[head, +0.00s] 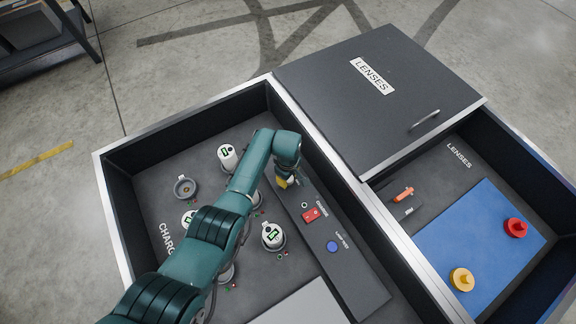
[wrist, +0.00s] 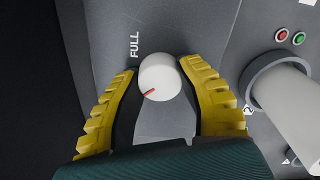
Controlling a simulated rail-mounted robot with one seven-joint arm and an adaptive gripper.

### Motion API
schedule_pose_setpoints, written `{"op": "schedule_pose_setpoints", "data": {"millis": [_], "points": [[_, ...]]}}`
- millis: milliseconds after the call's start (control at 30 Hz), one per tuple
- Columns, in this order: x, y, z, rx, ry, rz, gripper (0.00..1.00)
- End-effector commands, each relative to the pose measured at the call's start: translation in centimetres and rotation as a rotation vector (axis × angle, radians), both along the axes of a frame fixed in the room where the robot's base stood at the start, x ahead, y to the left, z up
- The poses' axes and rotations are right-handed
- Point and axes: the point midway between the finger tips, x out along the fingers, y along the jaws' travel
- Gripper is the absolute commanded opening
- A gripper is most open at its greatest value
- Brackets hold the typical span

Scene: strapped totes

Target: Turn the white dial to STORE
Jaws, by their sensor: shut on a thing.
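The white dial (wrist: 160,78) is a round knob with a red pointer mark near its lower left edge in the wrist view. A FULL label stands above and to its left. My gripper (wrist: 158,85) has its yellow fingers on both sides of the dial and is shut on it. In the head view my gripper (head: 288,182) reaches down to the far end of the control strip and hides the dial. The STORE label is not visible in either view.
The control strip (head: 365,282) also carries a red switch (head: 311,215) and a blue button (head: 333,247). White canisters (head: 273,236) stand in the CHARGE tote around my arm. A black lid (head: 370,105) marked LENSES lies to the right, beside a blue mat (head: 485,230).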

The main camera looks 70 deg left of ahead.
Motion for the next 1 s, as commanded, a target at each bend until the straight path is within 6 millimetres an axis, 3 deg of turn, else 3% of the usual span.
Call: {"op": "schedule_pose_setpoints", "data": {"millis": [600,633,767,800,1000], "points": [[-0.25,-0.29,-0.5,-0.005,0.005,0.046,0.03],[-0.25,-0.29,-0.5,-0.005,0.005,0.046,0.41],[-0.19,-0.21,-0.38,-0.004,0.004,0.045,0.66],[-0.16,-0.18,-0.33,-0.003,0.004,0.045,0.71],[-0.08,-0.09,-0.17,-0.001,0.002,0.045,0.71]]}}
